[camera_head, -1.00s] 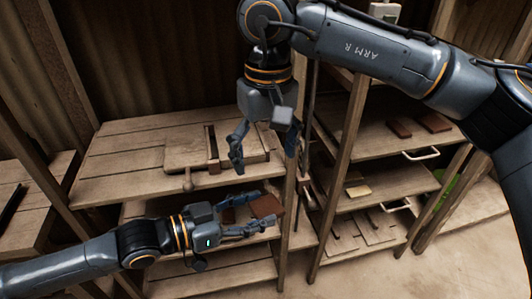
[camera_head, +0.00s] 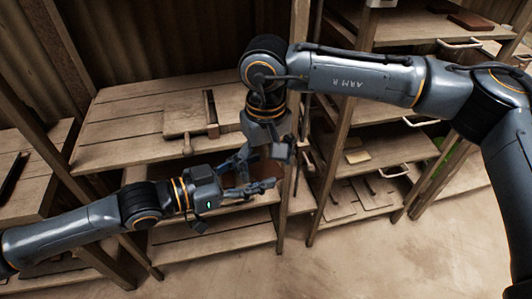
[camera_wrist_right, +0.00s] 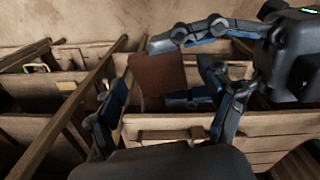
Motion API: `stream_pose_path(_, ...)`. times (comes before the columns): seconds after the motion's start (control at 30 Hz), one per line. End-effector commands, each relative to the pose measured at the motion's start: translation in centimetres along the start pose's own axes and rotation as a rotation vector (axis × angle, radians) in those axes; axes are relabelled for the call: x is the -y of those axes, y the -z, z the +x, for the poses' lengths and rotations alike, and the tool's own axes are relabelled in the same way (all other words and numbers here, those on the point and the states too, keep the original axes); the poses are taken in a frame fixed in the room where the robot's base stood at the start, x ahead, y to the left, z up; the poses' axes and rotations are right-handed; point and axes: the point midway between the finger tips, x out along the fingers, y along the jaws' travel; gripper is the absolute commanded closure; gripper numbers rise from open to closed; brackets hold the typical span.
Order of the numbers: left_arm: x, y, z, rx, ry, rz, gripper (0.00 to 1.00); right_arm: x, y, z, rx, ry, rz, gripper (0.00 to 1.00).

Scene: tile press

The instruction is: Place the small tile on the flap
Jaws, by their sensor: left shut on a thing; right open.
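A square brown tile (camera_wrist_right: 157,76) shows in the right wrist view, held at its edge by my left gripper (camera_wrist_right: 172,72). In the head view my right gripper (camera_head: 260,170) hangs just above my left fingers. A wooden board with a dark slot (camera_head: 190,118) lies on the shelf top; I cannot tell which part is the flap.
The wooden shelf top (camera_head: 115,130) is clear at its left. On the right shelves lie a brown tile (camera_head: 470,22) and a pale yellow block (camera_head: 357,157). Wooden posts (camera_head: 335,120) stand right of my grippers. The floor (camera_head: 370,265) in front is free.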

Motion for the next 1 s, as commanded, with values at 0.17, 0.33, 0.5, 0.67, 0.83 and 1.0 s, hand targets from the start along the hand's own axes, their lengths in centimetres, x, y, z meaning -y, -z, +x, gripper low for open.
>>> stream_pose_path(0.17,0.00,0.04,0.00,-0.001,0.000,0.000,0.79,-0.01,0.00,0.06,0.000,0.000,0.000,0.19)
stream_pose_path(0.33,0.00,0.04,0.00,-0.001,0.000,0.000,0.79,-0.02,0.00,0.04,0.000,0.000,0.001,0.41)
stream_pose_path(0.5,0.00,0.05,0.00,-0.001,0.000,0.001,0.79,0.00,0.00,0.03,0.000,0.000,0.000,0.76)
stream_pose_path(0.67,0.00,0.06,0.00,-0.001,0.000,0.001,0.21,0.01,0.01,0.00,-0.001,0.000,0.000,0.79)
stream_pose_path(0.83,0.00,0.04,0.00,-0.001,0.000,0.000,0.19,0.01,0.00,0.01,0.000,0.000,0.000,0.79)
stream_pose_path(1.0,0.00,0.01,-0.05,0.000,0.000,0.000,0.19,0.01,0.01,0.00,-0.001,0.000,0.000,0.79)
